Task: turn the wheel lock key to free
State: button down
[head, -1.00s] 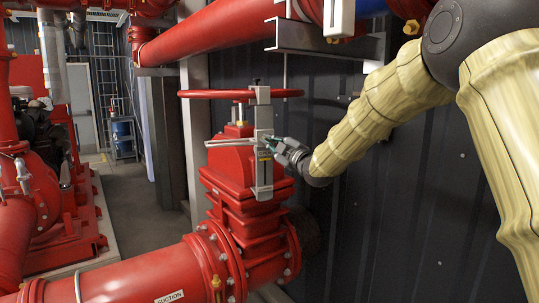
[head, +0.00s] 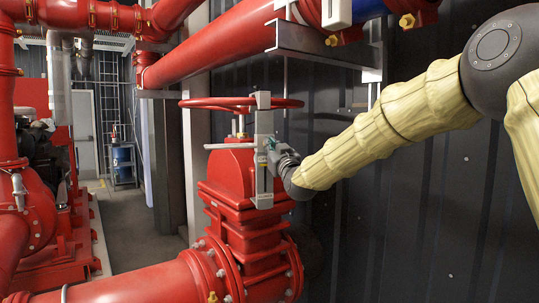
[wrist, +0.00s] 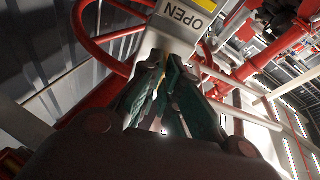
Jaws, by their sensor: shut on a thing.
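The wheel lock is a tall grey bracket (head: 264,122) with a yellow label, clamped upright over the rim of the red handwheel (head: 215,103). In the wrist view its grey body (wrist: 183,36) fills the top centre, with a white and yellow "OPEN" label upside down. My gripper (head: 271,146) is at the right face of the bracket, at about mid height. In the wrist view its green-padded fingers (wrist: 165,78) are closed around the wheel lock key right below the lock body. The key is mostly hidden between the fingers, so its angle cannot be told.
The red valve body (head: 240,215) stands below the wheel, joined to a large red pipe (head: 140,278). A red overhead pipe (head: 210,48) and its grey bracket are above. A dark corrugated wall (head: 400,210) is close behind my arm. Open floor (head: 135,215) lies to the left.

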jog(key=shift+a+f+m+h+b, duration=0.1)
jog(key=shift+f+m+h+b, duration=0.25)
jog(key=shift+m+h, duration=0.4)
jog(key=shift+m, duration=0.45)
jog(key=c, duration=1.6)
grip_release()
jog(key=shift+r, duration=0.1)
jog(key=shift+c, duration=0.2)
jog(key=shift+r, duration=0.1)
jog(key=shift+s, duration=0.1)
jog(key=v, duration=1.2)
jog(key=shift+f, duration=0.2)
